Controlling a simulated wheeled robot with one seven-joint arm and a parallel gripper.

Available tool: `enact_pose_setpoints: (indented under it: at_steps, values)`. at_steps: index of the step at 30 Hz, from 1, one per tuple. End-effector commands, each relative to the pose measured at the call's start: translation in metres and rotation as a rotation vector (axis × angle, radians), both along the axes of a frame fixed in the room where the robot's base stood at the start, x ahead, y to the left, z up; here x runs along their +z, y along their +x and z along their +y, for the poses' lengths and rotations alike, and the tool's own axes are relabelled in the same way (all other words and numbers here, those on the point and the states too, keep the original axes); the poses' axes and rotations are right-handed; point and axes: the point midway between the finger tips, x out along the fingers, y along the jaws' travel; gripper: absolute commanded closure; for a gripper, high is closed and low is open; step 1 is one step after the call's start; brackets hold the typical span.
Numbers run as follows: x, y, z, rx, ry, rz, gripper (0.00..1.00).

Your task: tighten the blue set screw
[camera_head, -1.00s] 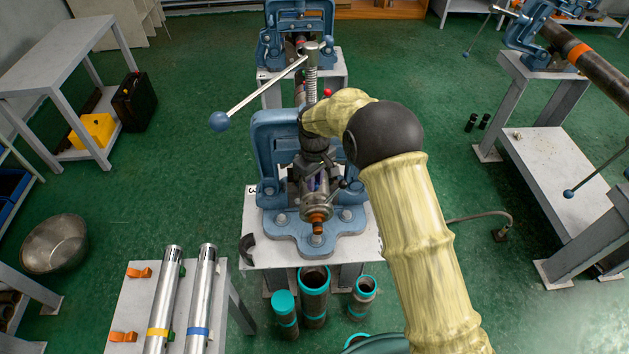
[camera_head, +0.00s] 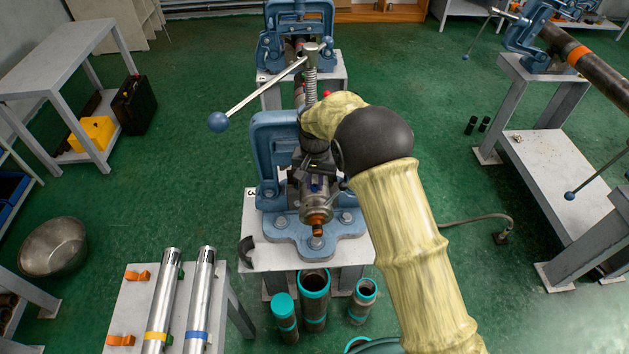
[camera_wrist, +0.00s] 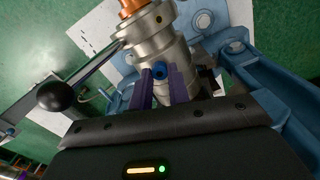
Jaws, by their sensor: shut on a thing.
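The blue set screw (camera_wrist: 159,70) shows in the wrist view as a small round blue head on the side of a silver metal cylinder (camera_wrist: 152,42). My gripper (camera_wrist: 161,78) has its two purple fingers on either side of the screw head and is shut on it. In the head view the cylinder (camera_head: 316,207) with its orange tip lies in the blue pipe vise (camera_head: 277,128). There my gripper (camera_head: 317,183) is at the cylinder's top, and the screw itself is too small to make out.
A lever with a black ball (camera_wrist: 55,95) sticks out beside the cylinder in the wrist view. Teal-ended pipes (camera_head: 314,283) stand below the vise table, and silver tubes (camera_head: 163,300) lie on a bench at left.

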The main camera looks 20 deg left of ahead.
Motion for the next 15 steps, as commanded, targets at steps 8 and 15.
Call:
enact_pose_setpoints:
  at_steps: [8, 15]
  values:
    - [0.0055, 0.0024, 0.0025, -0.262, 0.010, -0.009, 1.00]
    - [0.0057, 0.0021, 0.0025, -0.491, 0.012, -0.008, 1.00]
